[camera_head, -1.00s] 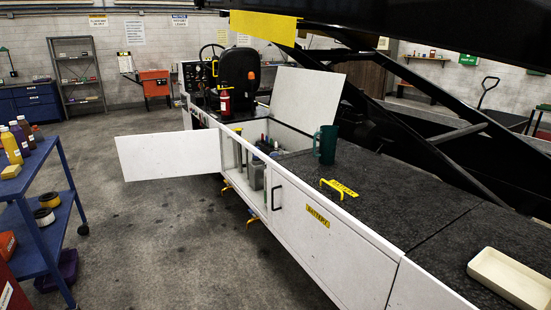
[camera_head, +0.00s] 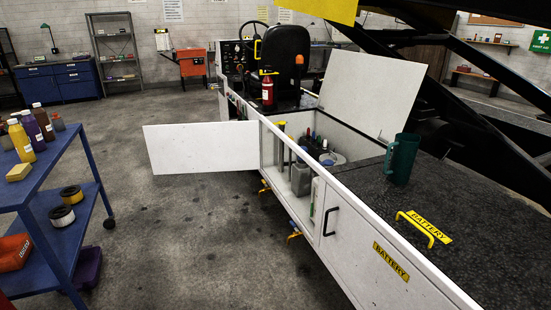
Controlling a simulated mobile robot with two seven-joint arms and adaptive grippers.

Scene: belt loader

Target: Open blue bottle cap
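The white belt loader body has an open compartment (camera_head: 268,150) with its side door (camera_head: 200,149) swung out to the left and its top lid (camera_head: 372,92) raised. Inside are a grey container (camera_head: 301,178), several small upright items with coloured tops, and a small round blue thing (camera_head: 327,160) that may be the blue cap. It is too small to tell whether it sits on a bottle or is closed. The compartment wall hides the lower part of these items. Neither of my grippers is in view.
A green mug (camera_head: 402,160) stands on the dark deck beside a yellow battery handle (camera_head: 423,228). A red extinguisher (camera_head: 267,90) is by the seat. The floor between cart and loader is clear.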

